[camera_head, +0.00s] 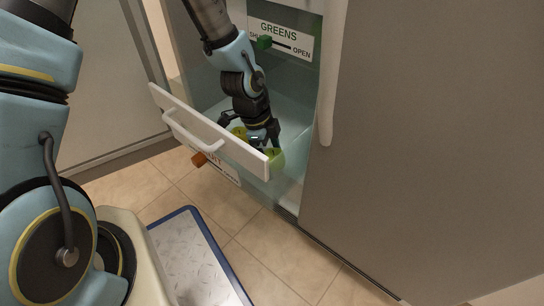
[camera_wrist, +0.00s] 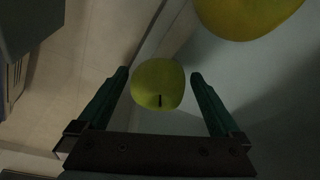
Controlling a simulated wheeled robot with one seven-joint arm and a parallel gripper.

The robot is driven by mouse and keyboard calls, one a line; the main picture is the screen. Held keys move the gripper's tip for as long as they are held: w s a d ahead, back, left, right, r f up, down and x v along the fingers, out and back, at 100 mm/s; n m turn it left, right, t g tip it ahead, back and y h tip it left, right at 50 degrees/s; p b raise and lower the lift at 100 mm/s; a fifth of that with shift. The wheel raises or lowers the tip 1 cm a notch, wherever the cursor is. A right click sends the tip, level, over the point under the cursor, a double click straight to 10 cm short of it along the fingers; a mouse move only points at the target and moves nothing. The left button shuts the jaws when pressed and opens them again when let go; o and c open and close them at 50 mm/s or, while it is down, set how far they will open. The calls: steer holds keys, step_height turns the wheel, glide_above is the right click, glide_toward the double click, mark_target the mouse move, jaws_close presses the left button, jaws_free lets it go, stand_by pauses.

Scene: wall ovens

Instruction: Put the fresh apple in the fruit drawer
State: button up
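A yellow-green apple (camera_wrist: 158,85) with a dark stem lies between my gripper's fingers in the wrist view, with gaps on both sides. My gripper (camera_wrist: 160,78) is open around it, and in the head view my gripper (camera_head: 250,130) reaches down inside a pulled-out drawer (camera_head: 205,130) with a white front and handle. A green fruit (camera_head: 276,162) shows at the drawer's right end, by a finger. A yellower fruit (camera_wrist: 245,15) is at the top right of the wrist view; a yellow patch (camera_head: 240,132) shows beside my gripper. Which fruit is fresh I cannot tell.
The drawer is in an open fridge. Above it is a GREENS label (camera_head: 282,38) with a green slider (camera_head: 264,42). An orange knob (camera_head: 199,159) sits below the drawer front. A large grey door (camera_head: 430,130) fills the right. A blue-edged mat (camera_head: 200,255) lies on the floor.

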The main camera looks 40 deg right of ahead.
steer(key=shift+r, duration=0.1)
steer(key=p+v, duration=0.6)
steer(key=v, duration=0.6)
steer(key=shift+p, duration=0.35)
steer(key=shift+r, duration=0.15)
